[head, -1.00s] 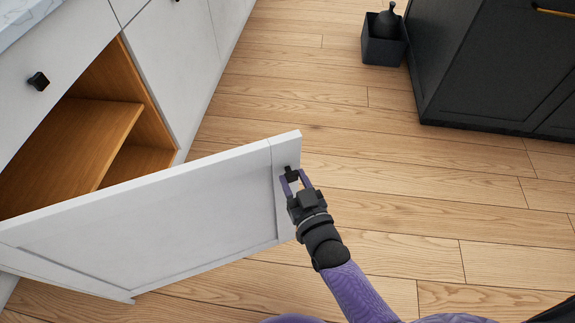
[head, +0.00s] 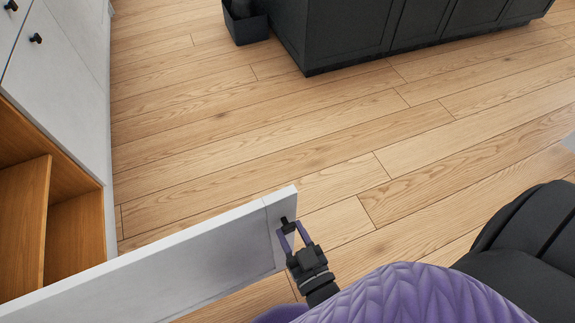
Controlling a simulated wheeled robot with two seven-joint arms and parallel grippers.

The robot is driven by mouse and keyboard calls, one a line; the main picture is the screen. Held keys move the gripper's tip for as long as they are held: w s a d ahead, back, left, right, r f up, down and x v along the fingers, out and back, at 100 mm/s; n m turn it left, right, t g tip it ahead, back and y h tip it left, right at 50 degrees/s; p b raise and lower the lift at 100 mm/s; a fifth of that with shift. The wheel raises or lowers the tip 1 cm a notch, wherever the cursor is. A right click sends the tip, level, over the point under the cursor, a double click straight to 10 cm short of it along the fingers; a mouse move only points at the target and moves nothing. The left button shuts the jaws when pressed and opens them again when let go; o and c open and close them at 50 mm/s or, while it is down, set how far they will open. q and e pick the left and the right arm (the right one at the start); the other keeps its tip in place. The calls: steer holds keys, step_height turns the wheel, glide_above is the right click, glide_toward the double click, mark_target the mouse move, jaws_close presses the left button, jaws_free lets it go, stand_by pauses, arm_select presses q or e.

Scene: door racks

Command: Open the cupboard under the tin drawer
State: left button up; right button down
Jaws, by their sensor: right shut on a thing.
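The white cupboard door (head: 190,262) stands swung open, reaching out from the white cabinet into the room. Its black knob (head: 285,221) is near the door's free upper corner. My right gripper (head: 288,230) is shut on this knob, with its purple fingers on either side of it. The cupboard's wooden interior (head: 75,225) shows at the left, with a shelf (head: 22,215) inside. My left gripper is not in view.
The wooden floor between is clear.

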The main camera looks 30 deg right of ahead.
steer(key=shift+s, duration=0.15)
steer(key=shift+c, duration=1.4)
jaws_free()
